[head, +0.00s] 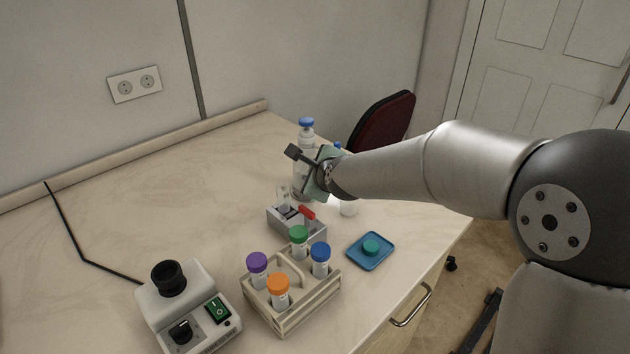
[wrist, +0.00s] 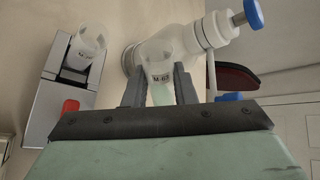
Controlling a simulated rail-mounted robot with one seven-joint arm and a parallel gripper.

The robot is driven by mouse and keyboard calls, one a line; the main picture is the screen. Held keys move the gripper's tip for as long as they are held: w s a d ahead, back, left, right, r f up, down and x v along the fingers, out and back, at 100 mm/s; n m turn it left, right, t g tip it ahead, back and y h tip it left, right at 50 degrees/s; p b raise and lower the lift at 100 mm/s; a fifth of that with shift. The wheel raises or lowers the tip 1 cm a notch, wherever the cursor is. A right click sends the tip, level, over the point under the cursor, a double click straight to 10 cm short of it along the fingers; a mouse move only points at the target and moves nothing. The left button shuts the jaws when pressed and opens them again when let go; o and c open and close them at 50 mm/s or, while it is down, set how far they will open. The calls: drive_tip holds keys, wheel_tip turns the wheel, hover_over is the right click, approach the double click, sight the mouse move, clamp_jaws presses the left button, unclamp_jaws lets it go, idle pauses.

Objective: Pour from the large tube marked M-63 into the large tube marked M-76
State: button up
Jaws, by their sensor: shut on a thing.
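My gripper (head: 308,170) is shut on a clear tube marked M-63 (wrist: 160,76), held above the bench at the back. Greenish liquid (wrist: 161,95) shows in it between the fingers (wrist: 160,88). In the head view the held tube is mostly hidden by the gripper. A second clear, open tube (wrist: 90,40) stands in the grey rack (wrist: 50,92), to the left of my gripper in the wrist view. Its label is too small to read surely. The grey rack also shows in the head view (head: 287,226), below my gripper, with a red part (head: 307,212).
A bottle with a blue cap (head: 306,123) stands right behind my gripper. A rack (head: 292,318) of tubes with coloured caps, a blue tray (head: 358,258) with a teal cap (head: 371,246), and a mixer (head: 188,305) stand in front. The left bench is clear apart from a cable.

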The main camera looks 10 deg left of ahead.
drive_tip(key=shift+s+a+p, duration=0.2)
drive_tip(key=shift+a+p, duration=0.1)
drive_tip(key=shift+p, duration=0.3)
drive_tip(key=shift+a+n+p, duration=0.1)
drive_tip(key=shift+n+p, duration=0.2)
drive_tip(key=shift+n, duration=0.1)
drive_tip(key=shift+s+r+h+p, duration=0.1)
drive_tip(key=shift+r+h+p, duration=0.15)
drive_tip(key=shift+p, duration=0.35)
drive_tip(key=p, duration=0.1)
drive_tip(key=t+p, duration=0.1)
drive_tip(key=p, duration=0.1)
drive_tip(key=shift+s+a+f+n+h, duration=0.2)
drive_tip(key=shift+a+n+h, duration=0.1)
drive_tip(key=shift+n+h, duration=0.1)
drive_tip(key=shift+s+a+f+n+t+h+p, duration=0.3)
drive_tip(key=shift+n+t+p, duration=0.25)
drive_tip(key=shift+p, duration=0.5)
drive_tip(key=shift+w, duration=0.15)
drive_tip(key=shift+s+a+r+n+h+b, duration=0.15)
drive_tip(key=shift+s+n+h+b, duration=0.1)
drive_tip(key=shift+n+b, duration=0.25)
